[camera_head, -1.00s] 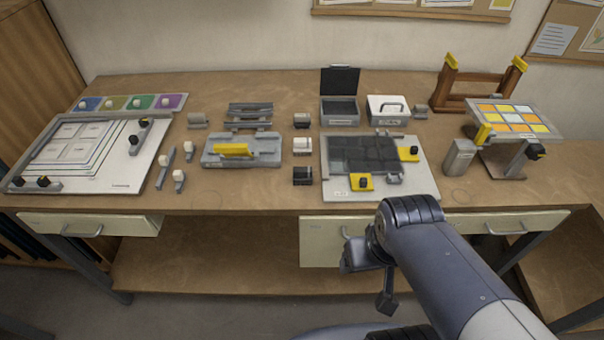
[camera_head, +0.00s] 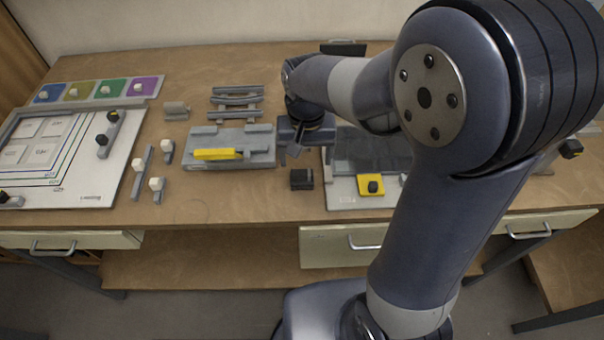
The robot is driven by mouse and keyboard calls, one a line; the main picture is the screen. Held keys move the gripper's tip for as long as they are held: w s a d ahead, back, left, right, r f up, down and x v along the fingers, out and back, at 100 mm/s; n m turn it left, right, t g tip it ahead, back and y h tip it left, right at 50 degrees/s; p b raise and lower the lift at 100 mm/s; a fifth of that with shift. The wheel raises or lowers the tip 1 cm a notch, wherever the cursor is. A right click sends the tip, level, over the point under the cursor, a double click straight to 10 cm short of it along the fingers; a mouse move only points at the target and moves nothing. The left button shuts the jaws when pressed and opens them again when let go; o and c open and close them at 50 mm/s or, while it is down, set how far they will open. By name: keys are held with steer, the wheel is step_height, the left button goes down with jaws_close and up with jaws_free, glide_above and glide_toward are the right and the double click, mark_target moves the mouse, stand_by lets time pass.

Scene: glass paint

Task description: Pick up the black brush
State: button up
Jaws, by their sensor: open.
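A small black block (camera_head: 301,180), which looks like the black brush, lies on the table between the grey fixture with the yellow bar and the dark-tiled board. My gripper (camera_head: 294,148) is open and hangs just behind and above it, apart from it. The gap between the fingers is hard to make out at this size. The white and dark-topped blocks that stood behind the black one are hidden by my gripper and wrist.
The grey fixture (camera_head: 232,160) with a yellow bar stands close on the left. The dark-tiled board (camera_head: 345,190) with a yellow clamp (camera_head: 371,186) is close on the right. Slim white-topped tools (camera_head: 158,184) lie farther left. My arm covers the right side.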

mark_target(302, 172)
steer(key=shift+w+a+f+p, duration=0.1)
steer(key=shift+a+f+p, duration=0.1)
steer(key=shift+f, duration=1.05)
steer(key=shift+w+a+f+p, duration=0.1)
steer(key=shift+f+p, duration=0.1)
steer(key=shift+f, duration=1.1)
steer(key=shift+w+a+f+p, duration=0.1)
steer(key=shift+f+p, duration=0.1)
steer(key=shift+f, duration=1.05)
steer(key=c, duration=1.2)
steer(key=shift+o, duration=0.2)
steer(key=shift+r, duration=0.1)
